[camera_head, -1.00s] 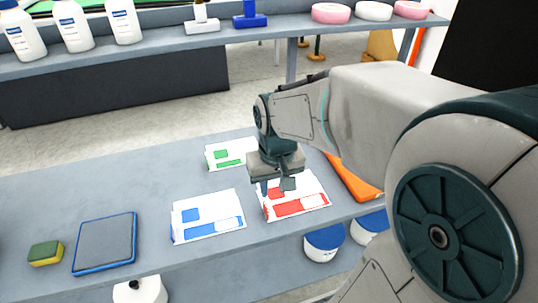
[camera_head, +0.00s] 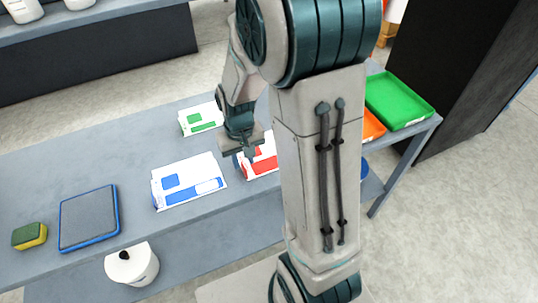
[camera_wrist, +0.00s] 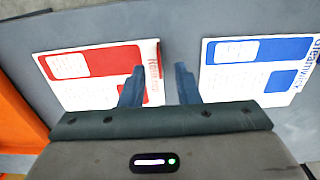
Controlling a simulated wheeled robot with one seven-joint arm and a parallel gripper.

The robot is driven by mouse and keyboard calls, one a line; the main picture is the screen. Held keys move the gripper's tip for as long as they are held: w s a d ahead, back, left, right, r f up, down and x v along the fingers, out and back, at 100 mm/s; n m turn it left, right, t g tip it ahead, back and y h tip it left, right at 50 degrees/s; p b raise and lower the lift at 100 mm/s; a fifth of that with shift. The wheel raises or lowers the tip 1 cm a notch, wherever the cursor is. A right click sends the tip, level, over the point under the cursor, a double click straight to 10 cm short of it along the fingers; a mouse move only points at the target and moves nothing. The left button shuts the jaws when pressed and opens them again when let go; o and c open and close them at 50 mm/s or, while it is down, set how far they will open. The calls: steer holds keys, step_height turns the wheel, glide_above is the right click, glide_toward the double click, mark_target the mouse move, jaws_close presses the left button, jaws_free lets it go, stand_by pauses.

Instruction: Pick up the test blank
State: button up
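Three flat printed blanks lie on the grey table: one with red print (camera_head: 262,163), one with blue print (camera_head: 188,181) and one with green print (camera_head: 202,118). I cannot tell which is the test blank. My gripper (camera_head: 250,155) is above the left edge of the red blank, which my arm partly hides. In the wrist view, my gripper (camera_wrist: 159,85) is open and empty. One finger overlaps the red blank's (camera_wrist: 100,75) edge; the other is over the gap beside the blue blank (camera_wrist: 258,70).
A blue-rimmed dark pad (camera_head: 89,218) and a yellow-green sponge (camera_head: 29,236) lie at left. An orange tray (camera_head: 372,126) and a green tray (camera_head: 398,101) are at right, behind my arm. A white container (camera_head: 132,264) stands below the table's front edge.

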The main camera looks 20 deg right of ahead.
steer(key=shift+w+d+f, duration=0.1)
steer(key=shift+f, duration=2.5)
jaws_close()
